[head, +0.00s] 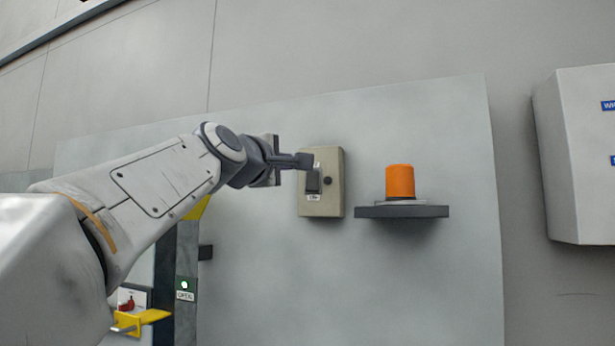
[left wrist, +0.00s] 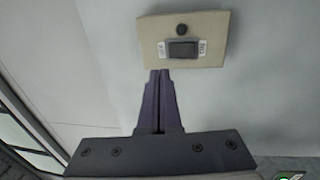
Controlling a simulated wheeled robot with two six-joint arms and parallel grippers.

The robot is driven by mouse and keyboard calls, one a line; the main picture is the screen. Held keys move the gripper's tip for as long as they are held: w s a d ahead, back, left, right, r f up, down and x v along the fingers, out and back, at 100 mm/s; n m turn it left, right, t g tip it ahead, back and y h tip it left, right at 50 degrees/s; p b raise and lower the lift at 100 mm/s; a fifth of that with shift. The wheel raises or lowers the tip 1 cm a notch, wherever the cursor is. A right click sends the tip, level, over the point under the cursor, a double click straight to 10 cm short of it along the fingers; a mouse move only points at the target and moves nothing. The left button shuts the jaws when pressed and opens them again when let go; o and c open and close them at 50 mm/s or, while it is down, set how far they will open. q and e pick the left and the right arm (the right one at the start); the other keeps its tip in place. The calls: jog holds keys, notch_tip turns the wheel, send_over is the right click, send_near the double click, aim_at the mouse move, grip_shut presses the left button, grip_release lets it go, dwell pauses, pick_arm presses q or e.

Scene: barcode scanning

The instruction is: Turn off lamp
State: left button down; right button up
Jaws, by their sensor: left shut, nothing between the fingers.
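The lamp (head: 400,182) is an orange cylinder on a dark shelf (head: 402,211) at the wall panel. A beige switch box (head: 334,200) with a black rocker switch (head: 313,182) is mounted left of the lamp. The box also shows at the top of the left wrist view (left wrist: 212,26), with its dark rocker (left wrist: 182,50) between two small white labels and a round knob beside it. My left gripper (head: 305,160) is shut and empty, its fingertips in front of the box near the rocker. In the left wrist view its fingertips (left wrist: 160,73) end close to the box's edge; contact cannot be told.
A large white cabinet (head: 585,150) juts out at the far right. A yellow handle (head: 142,319) and a small lit indicator marked OPEN (head: 184,285) are at the lower left, below my left arm.

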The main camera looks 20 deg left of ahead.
pick_arm(q)
jog(key=s+b, duration=0.1)
jog(key=s, duration=0.5)
jog(key=shift+d+r, duration=0.15)
jog(key=shift+r, duration=0.2)
